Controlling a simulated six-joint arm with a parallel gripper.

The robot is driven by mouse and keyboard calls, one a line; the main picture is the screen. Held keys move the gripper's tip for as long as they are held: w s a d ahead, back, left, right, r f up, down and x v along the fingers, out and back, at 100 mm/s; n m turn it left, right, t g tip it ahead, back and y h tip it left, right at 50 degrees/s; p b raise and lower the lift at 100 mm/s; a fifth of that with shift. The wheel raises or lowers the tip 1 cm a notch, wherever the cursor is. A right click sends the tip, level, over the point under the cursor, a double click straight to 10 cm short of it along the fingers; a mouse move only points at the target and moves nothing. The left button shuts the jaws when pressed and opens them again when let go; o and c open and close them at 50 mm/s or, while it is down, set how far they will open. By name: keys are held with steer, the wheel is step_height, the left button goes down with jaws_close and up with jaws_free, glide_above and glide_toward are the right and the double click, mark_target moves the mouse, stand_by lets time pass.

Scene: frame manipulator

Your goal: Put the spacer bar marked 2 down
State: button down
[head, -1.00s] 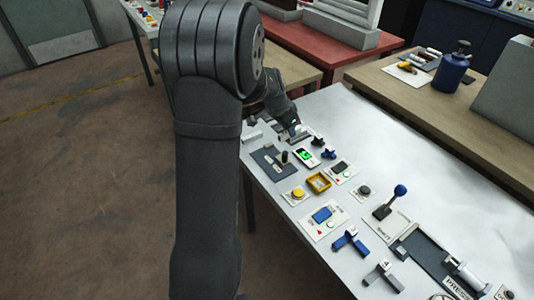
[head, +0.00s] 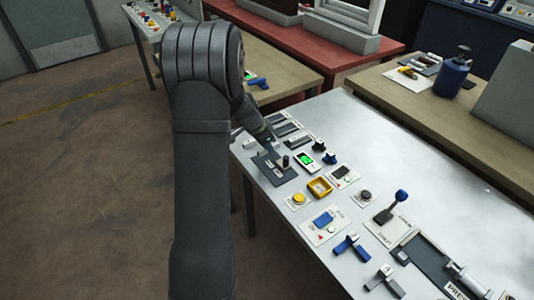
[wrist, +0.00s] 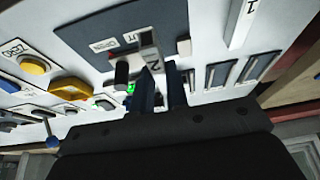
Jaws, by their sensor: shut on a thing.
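My gripper (wrist: 160,88) is shut on the spacer bar marked 2 (wrist: 152,58). The bar is pale, and its numeral shows between the two dark fingers in the wrist view. It overlaps the lower edge of a dark panel (wrist: 90,38) there; I cannot tell whether it touches anything below. In the head view my gripper (head: 266,138) is small, beside the dark panel (head: 262,162) at the table's far left end, and the bar cannot be made out. A white bar marked 1 (wrist: 239,24) lies apart at the upper right of the wrist view.
Several dark rectangular slots (wrist: 221,74) lie right of my gripper in the wrist view. A black knob (wrist: 122,73) stands close on the left. A yellow frame (wrist: 72,88) and yellow button (wrist: 33,66) are further left.

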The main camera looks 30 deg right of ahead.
mark_target(266, 153)
steer(key=shift+f, duration=1.95)
steer(key=shift+f, duration=0.15)
steer(key=c, duration=1.4)
jaws_free()
steer(key=shift+c, duration=0.2)
steer(key=v, duration=1.2)
